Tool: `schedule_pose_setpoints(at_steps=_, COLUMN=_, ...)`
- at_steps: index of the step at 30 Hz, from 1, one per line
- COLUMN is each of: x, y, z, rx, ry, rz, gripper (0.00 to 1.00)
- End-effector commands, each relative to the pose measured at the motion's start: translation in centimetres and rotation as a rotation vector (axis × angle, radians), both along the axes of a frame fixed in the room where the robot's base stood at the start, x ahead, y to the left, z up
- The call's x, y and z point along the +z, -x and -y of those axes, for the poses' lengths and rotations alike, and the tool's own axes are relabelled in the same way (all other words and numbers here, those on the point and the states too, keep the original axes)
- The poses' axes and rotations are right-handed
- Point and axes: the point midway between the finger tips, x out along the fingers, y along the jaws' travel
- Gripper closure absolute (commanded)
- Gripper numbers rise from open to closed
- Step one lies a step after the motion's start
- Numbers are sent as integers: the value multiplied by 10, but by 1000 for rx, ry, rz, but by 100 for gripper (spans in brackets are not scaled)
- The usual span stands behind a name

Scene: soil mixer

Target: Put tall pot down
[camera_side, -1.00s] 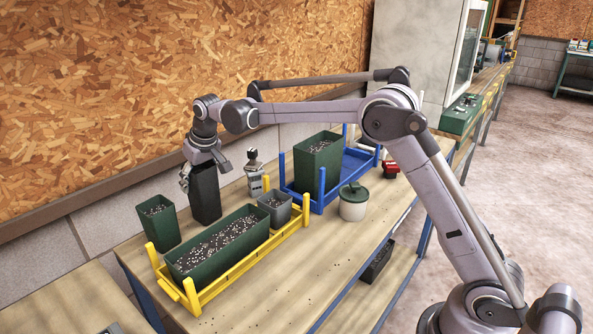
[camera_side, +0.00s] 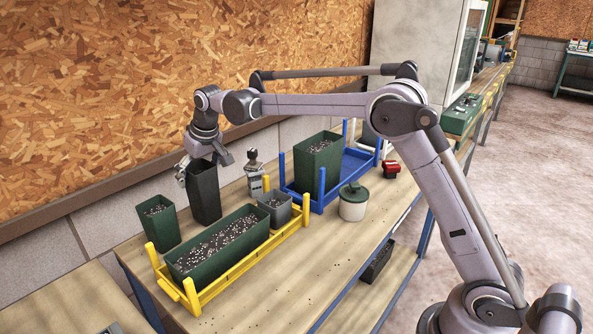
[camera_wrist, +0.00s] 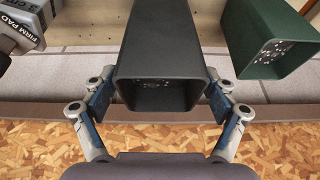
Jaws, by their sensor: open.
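The tall pot (camera_side: 204,194) is dark grey and square with an open top. It stands upright on the wooden table, behind the yellow rack. My gripper (camera_side: 203,164) is at the pot's top, its fingers spread to either side of the rim. In the wrist view my gripper (camera_wrist: 160,103) is open, with the tall pot (camera_wrist: 165,48) between the two blue-padded fingers. Small gaps seem to show between the pads and the walls, but contact is hard to judge. The inside of the pot is dark, with a few pale specks.
A green pot (camera_side: 158,223) stands close on the left, also visible in the wrist view (camera_wrist: 268,38). The yellow rack (camera_side: 232,272) holds a long green planter and a small grey pot. A grey device (camera_side: 254,176) is to the right.

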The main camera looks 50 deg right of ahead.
Motion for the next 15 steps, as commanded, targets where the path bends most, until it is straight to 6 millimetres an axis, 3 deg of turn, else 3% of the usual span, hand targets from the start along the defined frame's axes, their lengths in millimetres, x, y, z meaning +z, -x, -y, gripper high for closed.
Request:
schedule_pose_setpoints(at_steps=9, x=59, y=25, z=0, rx=0, ry=0, rz=0, gripper=14)
schedule_pose_setpoints(at_steps=15, x=83, y=35, z=0, rx=1, ry=0, rz=0, gripper=14)
